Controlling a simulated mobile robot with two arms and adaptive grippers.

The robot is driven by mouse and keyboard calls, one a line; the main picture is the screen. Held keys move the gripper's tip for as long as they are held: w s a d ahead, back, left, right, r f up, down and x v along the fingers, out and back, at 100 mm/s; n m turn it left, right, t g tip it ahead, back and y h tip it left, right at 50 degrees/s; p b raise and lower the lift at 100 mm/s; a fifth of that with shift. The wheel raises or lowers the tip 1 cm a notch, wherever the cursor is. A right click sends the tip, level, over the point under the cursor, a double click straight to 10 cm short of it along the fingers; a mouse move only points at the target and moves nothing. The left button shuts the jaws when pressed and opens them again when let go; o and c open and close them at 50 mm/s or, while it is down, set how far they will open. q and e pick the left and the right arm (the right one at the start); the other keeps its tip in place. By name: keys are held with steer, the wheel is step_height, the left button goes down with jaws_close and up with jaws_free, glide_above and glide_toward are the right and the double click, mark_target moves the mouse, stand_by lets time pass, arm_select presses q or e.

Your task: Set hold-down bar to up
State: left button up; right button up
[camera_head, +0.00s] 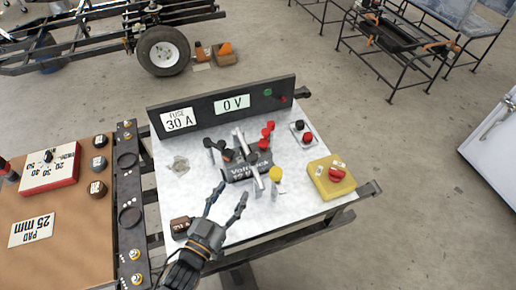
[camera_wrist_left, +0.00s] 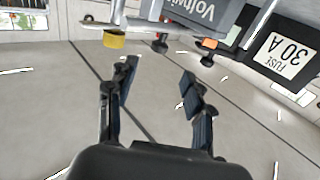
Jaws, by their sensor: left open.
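A silver bar (camera_head: 246,150), apparently the hold-down bar, lies across the top of a dark grey battery (camera_head: 262,172) on the white-topped bench (camera_head: 200,160). My left gripper (camera_head: 230,194) is open and empty, just in front of the battery on the near left, apart from the bar. In the left wrist view the open fingers (camera_wrist_left: 159,72) have nothing between them. My right gripper is not in view.
A black panel (camera_head: 205,112) with "FUSE 30 A" and "0 V" signs stands behind the battery. A yellow switch box (camera_head: 325,187) with a red knob is at the right. A small brown block (camera_head: 181,226) is near the front left. A brown board (camera_head: 75,210) adjoins at left.

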mark_target(250, 163)
arm_select(q)
steer(key=x, duration=0.5)
steer(key=shift+w+d+r, duration=0.15)
steer(key=shift+w+r, duration=0.05)
steer(key=shift+w, duration=0.2)
steer(key=x, duration=0.5)
steer(key=shift+w+d+f+p, duration=0.1)
steer(key=shift+w+d+p, duration=0.05)
steer(key=shift+w+p, duration=0.2)
steer(key=shift+w+d, duration=0.3)
steer(key=shift+w, duration=0.2)
steer(key=shift+c, duration=0.6)
jaws_close()
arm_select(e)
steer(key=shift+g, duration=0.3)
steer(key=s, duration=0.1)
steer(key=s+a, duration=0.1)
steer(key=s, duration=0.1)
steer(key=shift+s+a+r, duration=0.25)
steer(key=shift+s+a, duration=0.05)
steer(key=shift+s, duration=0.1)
